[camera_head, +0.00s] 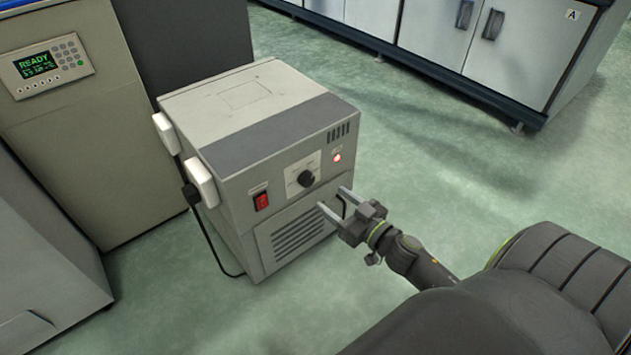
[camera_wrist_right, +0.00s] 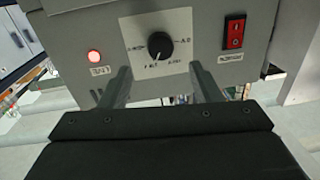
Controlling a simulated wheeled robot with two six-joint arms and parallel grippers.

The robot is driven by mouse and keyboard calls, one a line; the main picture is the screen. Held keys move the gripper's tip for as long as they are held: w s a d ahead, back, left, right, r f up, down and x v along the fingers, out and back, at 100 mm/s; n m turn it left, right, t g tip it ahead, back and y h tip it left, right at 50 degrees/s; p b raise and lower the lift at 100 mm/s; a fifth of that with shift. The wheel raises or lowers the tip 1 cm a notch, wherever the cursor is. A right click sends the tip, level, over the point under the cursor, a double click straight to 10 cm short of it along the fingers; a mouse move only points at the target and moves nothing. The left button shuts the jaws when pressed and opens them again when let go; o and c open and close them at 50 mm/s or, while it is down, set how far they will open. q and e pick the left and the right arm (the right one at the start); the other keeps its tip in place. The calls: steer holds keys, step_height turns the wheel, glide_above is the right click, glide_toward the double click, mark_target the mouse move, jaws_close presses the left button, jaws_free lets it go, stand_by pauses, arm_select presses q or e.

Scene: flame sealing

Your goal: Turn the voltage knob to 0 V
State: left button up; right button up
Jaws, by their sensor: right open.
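The voltage knob (camera_head: 306,178) is a round black dial on a white scale plate, on the front of a grey box-shaped unit (camera_head: 228,162). In the right wrist view the knob (camera_wrist_right: 160,45) sits just above and between my fingertips, with a light pointer mark toward its lower left. The scale's lettering is too small to read surely. My right gripper (camera_head: 332,204) is open and empty in front of the panel, below and slightly right of the knob. Its fingers (camera_wrist_right: 161,76) do not enclose the knob. My left gripper is out of view.
A red rocker switch (camera_head: 261,201) is left of the knob, and a lit red lamp (camera_head: 337,158) is to its right. Vent slots (camera_head: 298,234) lie below. A black cable (camera_head: 213,245) hangs at the unit's left side. The green floor (camera_head: 480,170) to the right is clear.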

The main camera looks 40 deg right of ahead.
mark_target(310, 182)
steer(key=w, duration=0.2)
steer(key=w+a, duration=0.1)
steer(key=w, duration=0.1)
steer(key=w+p, duration=0.1)
steer(key=w, duration=0.2)
steer(key=shift+w+a, duration=0.1)
steer(key=shift+a, duration=0.05)
steer(key=c, duration=1)
